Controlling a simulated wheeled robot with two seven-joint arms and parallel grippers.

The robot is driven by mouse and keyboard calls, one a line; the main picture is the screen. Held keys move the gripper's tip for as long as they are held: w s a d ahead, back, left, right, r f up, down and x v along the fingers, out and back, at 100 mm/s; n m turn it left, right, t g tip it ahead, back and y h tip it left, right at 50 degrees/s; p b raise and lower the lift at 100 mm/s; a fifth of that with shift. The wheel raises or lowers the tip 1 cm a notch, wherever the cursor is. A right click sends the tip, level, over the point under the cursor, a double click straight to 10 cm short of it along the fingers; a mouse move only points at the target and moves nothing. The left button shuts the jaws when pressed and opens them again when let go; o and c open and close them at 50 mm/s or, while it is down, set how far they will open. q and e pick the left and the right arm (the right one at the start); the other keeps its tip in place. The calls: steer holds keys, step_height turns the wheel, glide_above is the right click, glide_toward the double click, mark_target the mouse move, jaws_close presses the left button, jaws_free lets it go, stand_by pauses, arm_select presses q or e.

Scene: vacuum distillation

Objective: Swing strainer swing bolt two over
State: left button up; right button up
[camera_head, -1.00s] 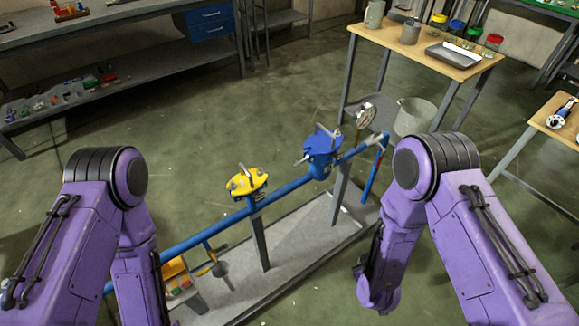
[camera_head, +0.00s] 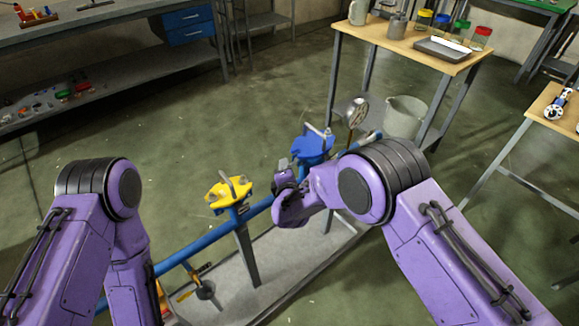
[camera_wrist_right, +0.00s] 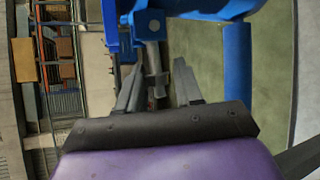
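The blue strainer (camera_head: 313,147) stands on the blue pipe, with a thin metal bar on its top. My right gripper (camera_head: 284,183) is at its near left side, partly hidden by my own wrist. In the right wrist view, a grey swing bolt (camera_wrist_right: 153,57) hangs from a lug of the blue strainer body (camera_wrist_right: 205,7). My right gripper (camera_wrist_right: 158,85) is open there, one finger on each side of the bolt, with visible gaps. I cannot tell which numbered bolt it is. My left gripper is out of view; only the left arm shows.
A yellow-topped fitting (camera_head: 228,191) with metal bolts sits on the same blue pipe (camera_head: 180,260), left of my right gripper. A pressure gauge (camera_head: 357,112) and a grey bucket (camera_head: 404,117) are behind the strainer. A wooden table (camera_head: 400,38) stands farther back.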

steer(key=shift+w, duration=0.5)
jaws_close()
steer(key=shift+r, duration=0.1)
